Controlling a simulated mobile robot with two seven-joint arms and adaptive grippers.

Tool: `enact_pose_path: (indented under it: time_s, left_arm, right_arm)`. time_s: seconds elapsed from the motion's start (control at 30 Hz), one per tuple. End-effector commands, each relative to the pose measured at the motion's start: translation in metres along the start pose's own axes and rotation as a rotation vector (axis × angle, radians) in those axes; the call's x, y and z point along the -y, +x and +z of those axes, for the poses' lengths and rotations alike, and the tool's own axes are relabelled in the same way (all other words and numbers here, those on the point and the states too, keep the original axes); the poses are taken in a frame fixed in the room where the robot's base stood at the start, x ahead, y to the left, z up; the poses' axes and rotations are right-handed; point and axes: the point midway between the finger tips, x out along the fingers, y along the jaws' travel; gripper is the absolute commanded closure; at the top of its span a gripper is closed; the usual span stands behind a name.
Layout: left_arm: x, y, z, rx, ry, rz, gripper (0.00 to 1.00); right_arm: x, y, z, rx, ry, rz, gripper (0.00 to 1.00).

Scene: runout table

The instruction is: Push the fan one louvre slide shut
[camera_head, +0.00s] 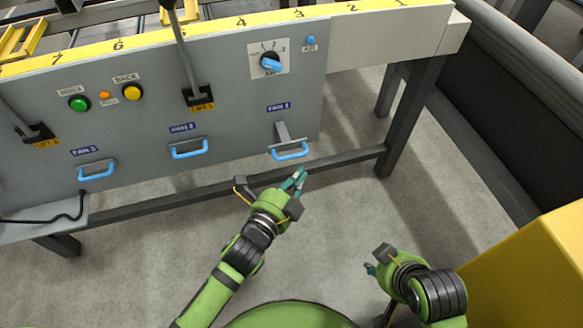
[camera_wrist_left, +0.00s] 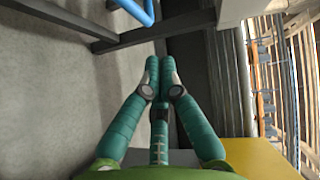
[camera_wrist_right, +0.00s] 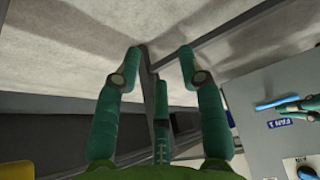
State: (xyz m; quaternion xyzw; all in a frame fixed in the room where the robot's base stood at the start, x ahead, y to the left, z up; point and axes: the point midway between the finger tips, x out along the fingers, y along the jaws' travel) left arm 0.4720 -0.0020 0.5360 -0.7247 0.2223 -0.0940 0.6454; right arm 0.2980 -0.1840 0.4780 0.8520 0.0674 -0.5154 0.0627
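The fan one louvre slide has a blue handle (camera_head: 290,152) on a grey bar (camera_head: 283,132) that sticks out from the panel below the FAN 1 label (camera_head: 278,107). Part of a blue handle (camera_wrist_left: 136,11) shows at the top of the left wrist view. My left gripper (camera_head: 297,180) is just below and in front of the handle; its fingertips are together with nothing between them. Contact with the handle cannot be confirmed. My right gripper (camera_wrist_right: 160,58) is open and empty, low at the right, and its wrist view also shows the handle (camera_wrist_right: 280,103).
The fan two handle (camera_head: 189,149) and fan three handle (camera_head: 97,170) sit closer to the panel. Above are a rotary switch (camera_head: 271,62), green button (camera_head: 79,104), yellow button (camera_head: 132,92) and levers. A dark table rail (camera_head: 340,160) runs below. A yellow block (camera_head: 535,270) stands at the right.

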Motion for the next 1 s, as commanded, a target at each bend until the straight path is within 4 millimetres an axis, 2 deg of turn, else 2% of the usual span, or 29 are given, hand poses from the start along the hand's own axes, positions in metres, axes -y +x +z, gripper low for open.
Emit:
enact_pose_path:
  time_s: [0.2,0.4,0.87,1.0]
  left_arm:
    - [-0.001,0.017,0.018,0.000,0.002,-0.001,1.00]
    - [0.000,0.025,0.026,0.000,0.000,-0.001,1.00]
    - [0.000,0.028,0.029,0.000,-0.001,0.000,1.00]
    - [0.005,0.040,0.040,0.000,0.004,-0.001,1.00]
  right_arm:
    - [0.006,0.002,-0.042,-0.201,-0.017,-0.005,0.60]
    - [0.011,-0.002,-0.064,-0.308,-0.026,-0.010,0.60]
    - [0.011,-0.004,-0.070,-0.334,-0.028,-0.011,0.60]
    - [0.009,-0.002,-0.058,-0.272,-0.022,-0.008,0.60]
